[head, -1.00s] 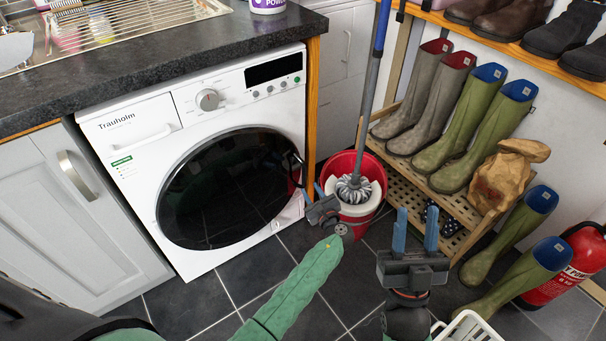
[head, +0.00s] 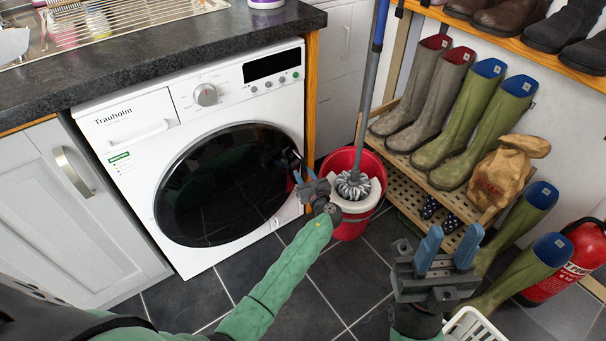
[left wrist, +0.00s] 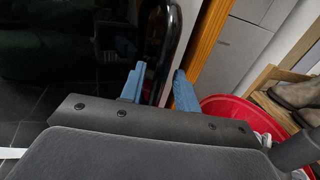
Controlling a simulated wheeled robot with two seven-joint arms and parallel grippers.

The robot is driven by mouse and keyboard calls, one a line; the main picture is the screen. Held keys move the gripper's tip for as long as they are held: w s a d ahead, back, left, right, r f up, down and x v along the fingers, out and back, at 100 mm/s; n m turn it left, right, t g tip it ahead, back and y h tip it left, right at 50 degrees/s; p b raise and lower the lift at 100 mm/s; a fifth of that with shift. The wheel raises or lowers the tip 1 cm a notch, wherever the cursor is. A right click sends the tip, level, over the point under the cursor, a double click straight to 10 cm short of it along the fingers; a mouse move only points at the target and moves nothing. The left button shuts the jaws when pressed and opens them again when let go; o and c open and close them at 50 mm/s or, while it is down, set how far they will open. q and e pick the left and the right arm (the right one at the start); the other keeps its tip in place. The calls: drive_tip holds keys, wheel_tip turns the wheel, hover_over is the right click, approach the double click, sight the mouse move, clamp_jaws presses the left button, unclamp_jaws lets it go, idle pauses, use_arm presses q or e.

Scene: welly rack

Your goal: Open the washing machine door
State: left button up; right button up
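The white washing machine (head: 130,145) stands under the dark counter, its round black glass door (head: 222,185) shut. The door's curved black handle (left wrist: 174,40) is at the door's right edge; in the head view my gripper partly hides it. My left gripper (head: 304,174) is at that right edge. In the left wrist view its blue fingers (left wrist: 160,84) are apart, with the lower part of the handle between them. I cannot tell whether either finger touches it. My right gripper (head: 448,249) is open and empty above the floor at the right.
A red bucket (head: 349,228) with a mop (head: 354,186) stands just right of the left gripper. A wooden boot rack (head: 402,188) with several wellies and a red fire extinguisher (head: 578,262) are at the right. A white basket (head: 474,328) is at the bottom. Floor before the machine is clear.

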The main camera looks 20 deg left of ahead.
use_arm(q)
drive_tip(key=shift+w+a, duration=0.4)
drive_tip(key=shift+c, duration=0.2)
clamp_jaws()
drive_tip(key=shift+s, duration=0.1)
